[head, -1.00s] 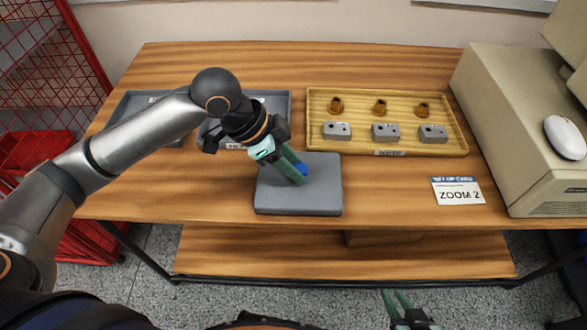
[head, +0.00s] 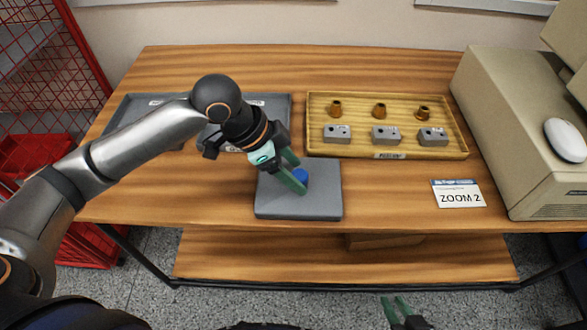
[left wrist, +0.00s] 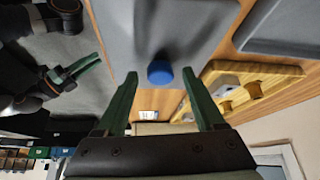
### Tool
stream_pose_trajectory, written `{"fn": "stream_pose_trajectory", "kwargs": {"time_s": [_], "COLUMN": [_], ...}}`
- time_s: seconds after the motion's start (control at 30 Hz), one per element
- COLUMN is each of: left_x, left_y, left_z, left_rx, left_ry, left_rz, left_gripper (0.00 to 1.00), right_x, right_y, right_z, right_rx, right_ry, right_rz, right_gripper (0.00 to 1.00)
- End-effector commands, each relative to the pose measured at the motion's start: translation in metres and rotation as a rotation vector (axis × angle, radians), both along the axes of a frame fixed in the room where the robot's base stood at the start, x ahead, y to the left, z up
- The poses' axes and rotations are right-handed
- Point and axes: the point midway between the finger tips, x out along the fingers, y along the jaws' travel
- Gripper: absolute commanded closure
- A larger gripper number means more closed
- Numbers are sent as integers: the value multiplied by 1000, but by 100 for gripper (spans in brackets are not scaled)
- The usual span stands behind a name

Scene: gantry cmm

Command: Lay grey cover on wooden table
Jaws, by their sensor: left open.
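The grey cover (head: 318,202) is a flat square slab with a blue knob (head: 300,175) on top. It lies flat on the wooden table (head: 400,190) near the front edge, left of the middle. My left gripper (head: 297,173) is open, its green fingers apart on either side of the knob. In the left wrist view the knob (left wrist: 160,72) shows between the spread fingers, clear of both, with the cover (left wrist: 160,25) behind it. My right gripper (head: 395,302) is low at the bottom edge, in front of the table, with its fingers apart and empty.
A grey tray (head: 118,120) lies behind and left, partly hidden by my left arm. A yellow wooden tray (head: 357,148) with grey blocks and brown pieces lies behind right. A card (head: 458,193) and beige machine (head: 500,130) are at right. Table between cover and card is clear.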

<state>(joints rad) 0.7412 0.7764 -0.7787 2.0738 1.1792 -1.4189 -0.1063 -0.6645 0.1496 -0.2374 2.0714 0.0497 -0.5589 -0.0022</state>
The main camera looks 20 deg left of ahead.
Motion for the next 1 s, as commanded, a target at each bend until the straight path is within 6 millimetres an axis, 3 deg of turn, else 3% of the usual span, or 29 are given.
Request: {"fn": "stream_pose_trajectory", "kwargs": {"time_s": [0.53,0.7,1.0], "left_x": [-22,-26,-27], "left_y": [45,51,53], "left_z": [90,102,104], "left_rx": [1,1,0], "left_ry": [-4,-2,-1], "left_rz": [2,1,0], "left_gripper": [29,29,29], "right_x": [3,3,3], "right_y": [3,5,6], "right_z": [22,24,24], "right_rx": [3,8,11], "right_ry": [2,3,2], "right_rz": [2,0,0], "right_gripper": [72,72,72]}}
